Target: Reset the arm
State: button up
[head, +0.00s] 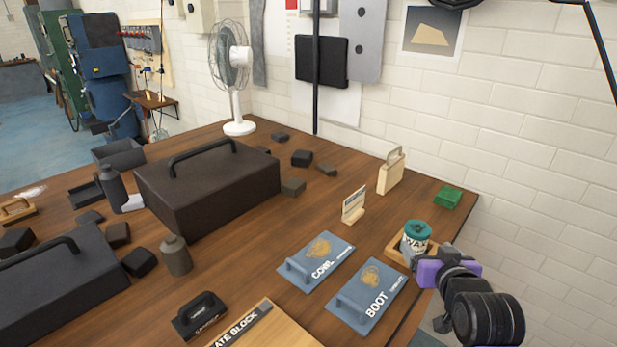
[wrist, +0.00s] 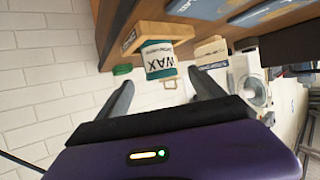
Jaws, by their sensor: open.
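My gripper (wrist: 160,92) is open, with its two dark fingers spread wide and nothing held between them in the wrist view. Its purple body (head: 447,272) and the dark arm are at the lower right in the head view, by the right edge of the table. A teal-lidded can marked WAX (head: 416,236) stands on a small wooden tray (head: 392,248) just behind the gripper. In the wrist view the can (wrist: 158,62) appears beyond the fingertips. The fingertips are not clear in the head view.
Blue COWL (head: 318,262) and BOOT (head: 368,297) plates lie left of the gripper on the wooden table (head: 300,215). A green block (head: 447,197) sits at the right corner. Dark cases (head: 208,185), small blocks and a fan (head: 232,75) stand farther off. A white brick wall is behind.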

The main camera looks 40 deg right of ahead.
notch_tip(320, 180, up, 4)
jog(key=t+h, duration=0.2)
jog(key=s+a+f+n+t+y, duration=0.2)
jog(key=a+n+t+y, duration=0.25)
jog(key=a, duration=1.45)
jog(key=s+a+f+n+y, duration=0.2)
jog(key=s+a+y, duration=0.1)
jog(key=s+a, duration=0.4)
jog(key=s+a+f+n+y, duration=0.3)
jog(key=s+a, duration=0.3)
jog(key=a, duration=0.3)
jog(key=shift+s+a+g+y, duration=0.2)
jog(key=shift+s+g+y, duration=0.2)
jog(key=shift+y, duration=0.35)
jog(key=shift+f, duration=0.1)
